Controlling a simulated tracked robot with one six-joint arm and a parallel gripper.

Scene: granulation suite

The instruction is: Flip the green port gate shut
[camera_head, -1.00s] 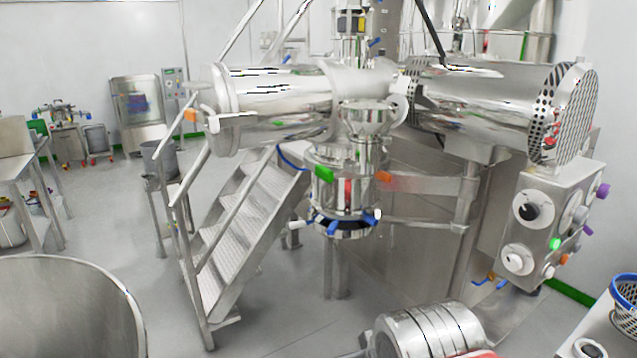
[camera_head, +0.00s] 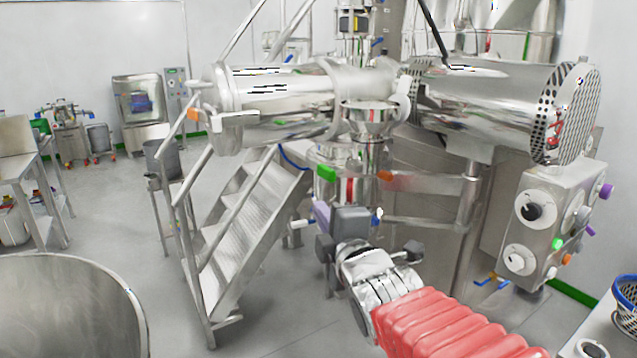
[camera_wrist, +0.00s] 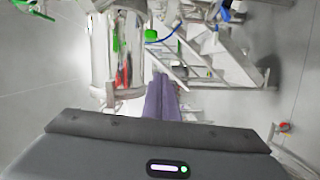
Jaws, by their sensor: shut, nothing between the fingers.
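The green gate (camera_head: 326,174) is a small green flap at the upper left side of the steel port body under the horizontal cylinder. It also shows in the wrist view (camera_wrist: 151,34), beyond my fingertips. Whether it is open or closed is hard to tell. My gripper (camera_head: 320,211) has purple fingers and is in front of the lower part of that body, a little below the green gate. In the wrist view the two fingers (camera_wrist: 162,84) lie together with nothing between them, apart from the gate. My arm hides much of the body's lower ring.
An orange part (camera_head: 384,176) sticks out on the right of the port body. Metal stairs (camera_head: 235,215) stand to the left. A control box (camera_head: 545,220) with knobs is at the right. A large steel vessel (camera_head: 70,300) fills the lower left. Open floor lies between vessel and stairs.

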